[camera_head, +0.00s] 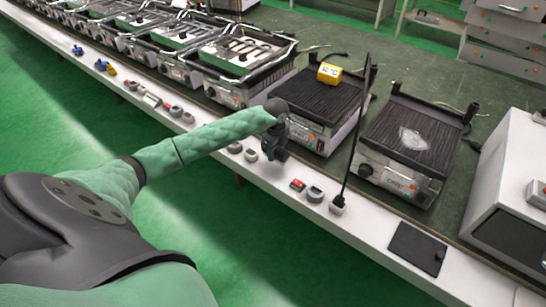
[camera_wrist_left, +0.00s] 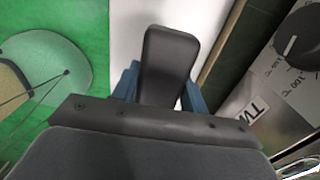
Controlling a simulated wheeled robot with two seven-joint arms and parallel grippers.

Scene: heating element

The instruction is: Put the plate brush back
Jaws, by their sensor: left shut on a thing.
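My left gripper (camera_head: 274,150) is over the white ledge, in front of a grill with a dark ridged plate (camera_head: 322,95). In the left wrist view its dark finger (camera_wrist_left: 168,65) points away over the ledge. Blue edges of a thing (camera_wrist_left: 126,82) show on both sides of the finger. The gripper is shut on this thing, which is mostly hidden. I cannot make out bristles or tell whether it is the plate brush. My right gripper is not in view.
A yellow display block (camera_head: 330,73) sits on that grill. A tall thin black rod (camera_head: 354,140) stands to the gripper's right. Another grill (camera_head: 408,140) holds a small clear piece (camera_head: 412,139). Small knobs line the white ledge (camera_head: 375,228); a black pad (camera_head: 417,248) lies at right.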

